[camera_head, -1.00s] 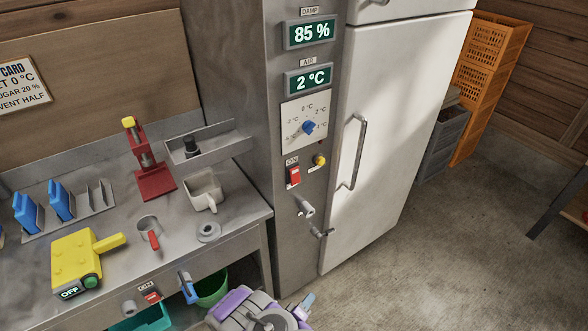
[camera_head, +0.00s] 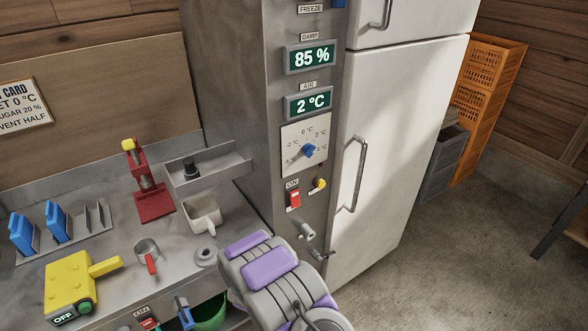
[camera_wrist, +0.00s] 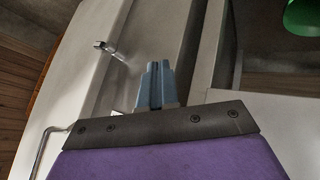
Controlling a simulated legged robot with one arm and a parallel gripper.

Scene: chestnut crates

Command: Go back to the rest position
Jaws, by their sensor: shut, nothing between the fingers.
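My gripper (camera_wrist: 155,82) shows in the wrist view with its two blue-grey fingers together and nothing between them. It is in front of the grey cabinet and the white door, near a metal lever (camera_wrist: 108,47). In the head view my purple and grey arm rises from the bottom edge, right of the bench. It covers the bench's right front corner; the fingers are hidden there.
The grey control panel (camera_head: 275,160) reads 85 % and 2 °C, beside a closed white door (camera_head: 395,150). The bench (camera_head: 115,225) holds a yellow device (camera_head: 70,285), a red press (camera_head: 153,200) and a white jug (camera_head: 203,215). Orange crates (camera_head: 485,85) stand far right.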

